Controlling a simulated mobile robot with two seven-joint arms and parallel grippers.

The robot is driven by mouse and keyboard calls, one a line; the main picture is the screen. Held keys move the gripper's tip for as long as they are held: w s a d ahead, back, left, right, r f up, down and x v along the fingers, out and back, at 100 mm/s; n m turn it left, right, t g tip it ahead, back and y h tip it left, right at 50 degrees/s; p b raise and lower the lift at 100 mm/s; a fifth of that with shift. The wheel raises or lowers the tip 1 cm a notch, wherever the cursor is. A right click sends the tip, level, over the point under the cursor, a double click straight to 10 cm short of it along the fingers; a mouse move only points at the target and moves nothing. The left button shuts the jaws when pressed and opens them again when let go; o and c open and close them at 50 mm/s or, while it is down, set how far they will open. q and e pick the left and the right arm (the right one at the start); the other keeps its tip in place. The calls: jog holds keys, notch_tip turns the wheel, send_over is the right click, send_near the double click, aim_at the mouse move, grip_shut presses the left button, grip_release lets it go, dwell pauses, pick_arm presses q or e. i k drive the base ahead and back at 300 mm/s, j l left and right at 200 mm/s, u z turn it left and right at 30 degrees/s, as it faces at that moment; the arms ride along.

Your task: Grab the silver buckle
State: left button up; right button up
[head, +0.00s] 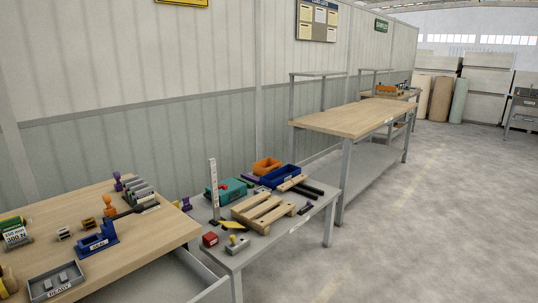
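I cannot make out a silver buckle for certain. Small grey metallic pieces (63,277) lie in a dark grey tray (37,291) with a label on its front, at the near left of the wooden-topped table. A small grey block with a yellow top (236,241) sits at the front of the grey table to the right. These pieces are too small to identify. Neither of my grippers is in view.
The wooden-topped table (170,226) also bears a blue labelled holder (97,242). The grey table (285,235) carries a wooden pallet (264,211), a red block (210,239), a teal box (228,190) and bins. Another bench (352,120) stands behind; floor to the right is clear.

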aim_at(65, 233)
jog(key=u, duration=1.4)
jog(key=j+z, duration=0.15)
jog(key=z, duration=0.25)
jog(key=i+j+z, duration=0.1)
jog(key=z, duration=0.35)
jog(key=j+z, duration=0.2)
jog(key=z, duration=0.2)
jog(key=j+z, duration=0.3)
jog(key=j, duration=0.2)
jog(key=k+j+z, duration=0.25)
jog(key=j, duration=0.25)
jog(key=i, duration=0.1)
